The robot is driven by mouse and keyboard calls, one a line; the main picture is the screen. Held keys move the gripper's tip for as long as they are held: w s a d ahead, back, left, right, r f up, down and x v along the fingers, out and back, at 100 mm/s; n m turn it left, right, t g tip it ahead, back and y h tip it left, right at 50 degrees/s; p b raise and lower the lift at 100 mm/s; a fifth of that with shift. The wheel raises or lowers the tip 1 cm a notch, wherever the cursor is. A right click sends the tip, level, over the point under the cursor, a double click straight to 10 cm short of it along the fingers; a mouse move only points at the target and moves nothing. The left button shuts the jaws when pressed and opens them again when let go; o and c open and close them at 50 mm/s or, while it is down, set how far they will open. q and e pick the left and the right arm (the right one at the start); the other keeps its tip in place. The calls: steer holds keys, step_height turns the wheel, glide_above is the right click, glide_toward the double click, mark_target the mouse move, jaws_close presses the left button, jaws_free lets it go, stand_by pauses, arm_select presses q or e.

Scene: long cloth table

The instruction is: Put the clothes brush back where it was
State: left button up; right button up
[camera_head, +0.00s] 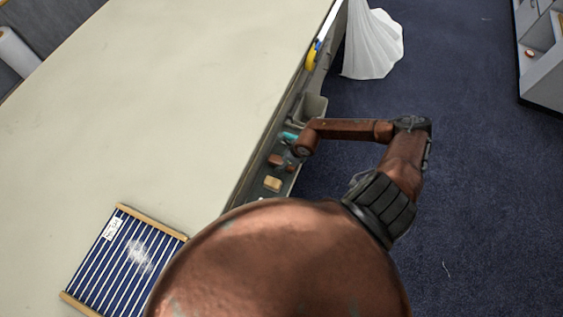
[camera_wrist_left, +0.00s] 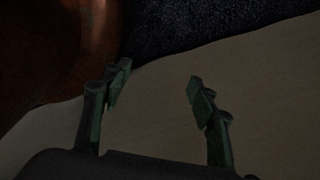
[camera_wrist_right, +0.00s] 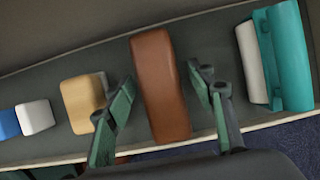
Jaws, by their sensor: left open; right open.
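A brown, rounded block, which looks like the clothes brush (camera_wrist_right: 160,85), lies in a narrow grey tray along the table's side. In the right wrist view my right gripper (camera_wrist_right: 162,88) is open, with one finger on each side of the brown block. I cannot tell whether the fingers touch it. In the head view the right gripper (camera_head: 291,160) is small and reaches into the tray, beside the brown block (camera_head: 275,160). My left gripper (camera_wrist_left: 155,90) is open and empty in the dark left wrist view, with a pale surface behind it. It is hidden in the head view.
The tray (camera_head: 235,197) also holds a tan block (camera_wrist_right: 83,103), a white block (camera_wrist_right: 35,116), a blue piece and a turquoise item (camera_wrist_right: 289,58). A striped board (camera_head: 122,262) lies on the mostly clear table (camera_head: 150,100). White cloth (camera_head: 372,45) hangs beyond.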

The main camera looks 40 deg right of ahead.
steer(key=shift+r, duration=0.1)
steer(key=p+v, duration=0.1)
steer(key=v, duration=1.1)
stand_by(0.4)
